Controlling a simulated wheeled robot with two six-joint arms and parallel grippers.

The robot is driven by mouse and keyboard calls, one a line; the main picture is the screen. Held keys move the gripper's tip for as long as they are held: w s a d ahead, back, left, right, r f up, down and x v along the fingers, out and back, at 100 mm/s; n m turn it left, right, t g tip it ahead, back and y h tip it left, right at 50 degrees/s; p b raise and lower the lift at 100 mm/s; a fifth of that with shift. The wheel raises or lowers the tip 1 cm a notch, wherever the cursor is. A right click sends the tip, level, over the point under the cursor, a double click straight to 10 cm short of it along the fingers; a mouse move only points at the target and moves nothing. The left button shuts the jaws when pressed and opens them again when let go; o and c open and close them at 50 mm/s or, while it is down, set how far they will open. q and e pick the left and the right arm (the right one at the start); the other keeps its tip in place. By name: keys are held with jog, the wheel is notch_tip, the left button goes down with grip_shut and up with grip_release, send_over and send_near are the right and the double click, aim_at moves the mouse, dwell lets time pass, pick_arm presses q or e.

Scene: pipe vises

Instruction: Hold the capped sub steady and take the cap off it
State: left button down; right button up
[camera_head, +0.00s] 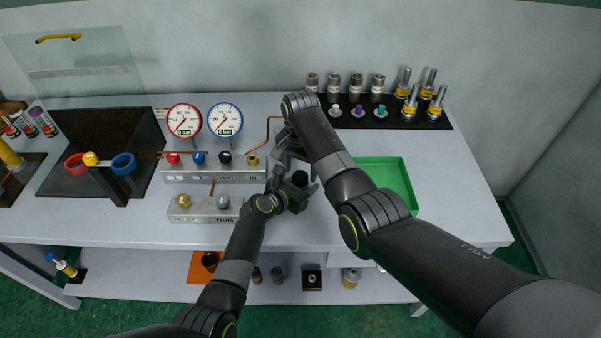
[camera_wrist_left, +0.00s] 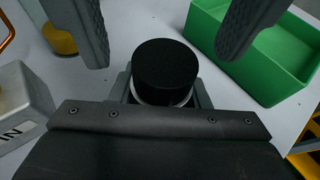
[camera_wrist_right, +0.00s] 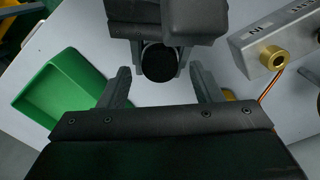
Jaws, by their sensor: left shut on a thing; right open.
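The capped sub shows as a black round cap (camera_head: 300,178) at the middle of the bench in the head view. In the left wrist view the black cap (camera_wrist_left: 166,68) sits on top, with a thin pale rim of the sub (camera_wrist_left: 160,98) below it. My left gripper (camera_head: 304,190) is shut on the sub, its fingers on either side below the cap. My right gripper (camera_wrist_right: 162,82) is open; its fingers stand apart near the cap (camera_wrist_right: 158,63) without visibly touching it. Most of the sub's body is hidden by the cap and my left gripper.
A green tray (camera_head: 405,165) lies to the right, partly behind my right arm. A manifold block (camera_head: 235,175) with gauges and knobs stands to the left. A black rack (camera_head: 435,121) with several fittings is at the back right. The bench's right end is clear.

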notch_tip(320, 180, up, 2)
jog(key=shift+r, duration=0.1)
jog(key=shift+c, duration=0.5)
notch_tip(320, 180, up, 3)
jog(key=m, duration=0.3)
jog(key=shift+f, duration=3.85)
jog(key=shift+c, duration=0.3)
jog(key=c, duration=0.9)
jog(key=n, duration=0.6)
jog(key=o, duration=1.1)
jog(key=shift+c, duration=0.2)
